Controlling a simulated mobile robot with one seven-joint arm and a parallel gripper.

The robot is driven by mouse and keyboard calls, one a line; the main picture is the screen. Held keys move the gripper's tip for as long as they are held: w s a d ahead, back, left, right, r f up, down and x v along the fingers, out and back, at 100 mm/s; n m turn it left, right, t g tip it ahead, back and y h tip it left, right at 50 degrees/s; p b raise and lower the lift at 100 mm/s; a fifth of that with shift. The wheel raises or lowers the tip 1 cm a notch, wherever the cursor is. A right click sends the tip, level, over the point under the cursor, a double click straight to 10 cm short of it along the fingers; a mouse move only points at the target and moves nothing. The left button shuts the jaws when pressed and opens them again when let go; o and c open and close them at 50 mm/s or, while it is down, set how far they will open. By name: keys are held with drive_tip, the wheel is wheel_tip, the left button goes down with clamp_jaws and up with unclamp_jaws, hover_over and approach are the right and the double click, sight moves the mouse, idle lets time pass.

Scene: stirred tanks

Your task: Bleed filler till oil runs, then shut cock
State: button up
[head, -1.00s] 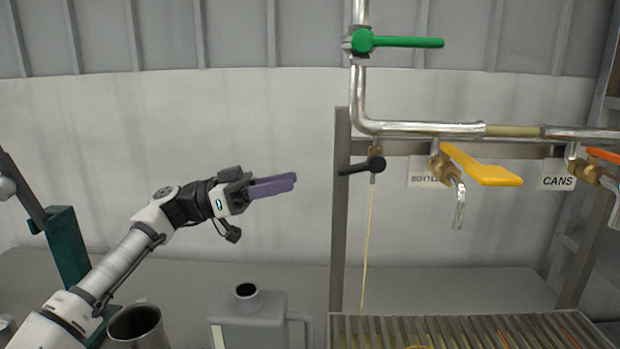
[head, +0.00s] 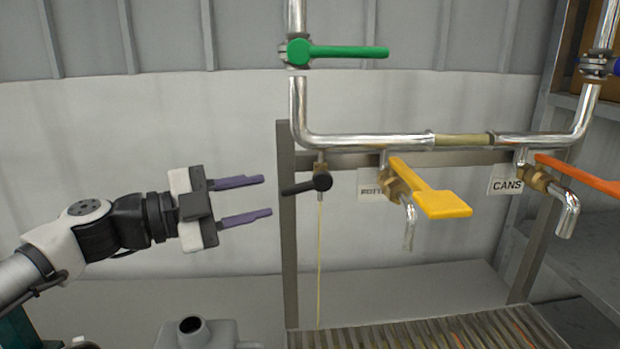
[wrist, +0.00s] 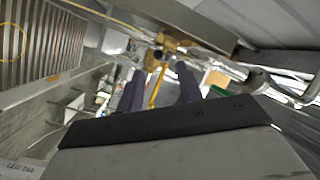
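The bleed cock (head: 321,181) is a small brass cock with a black lever (head: 300,187) pointing left, under the left end of the steel pipe. A thin yellow stream of oil (head: 320,260) runs straight down from it to the slatted grating (head: 400,332). My gripper (head: 255,199) is open and empty, its two purple fingers apart, just left of the black lever and not touching it. In the wrist view the brass cock (wrist: 172,46) and yellow stream (wrist: 154,95) show beyond the purple fingers.
A green-handled valve (head: 345,51) sits on the riser above. Yellow (head: 430,190) and orange (head: 580,174) lever taps hang to the right, by the CANS label (head: 506,186). A grey jug (head: 205,334) stands below my gripper. The wall space behind my arm is clear.

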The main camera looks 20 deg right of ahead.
sight(309, 186)
drive_tip(key=d+p, duration=0.1)
drive_tip(key=d, duration=0.2)
drive_tip(key=w+d+p, duration=0.1)
drive_tip(key=d, duration=0.5)
drive_tip(key=shift+w+d+p, duration=0.3)
drive_tip(key=shift+p, duration=0.1)
drive_tip(key=shift+c, duration=0.4)
clamp_jaws()
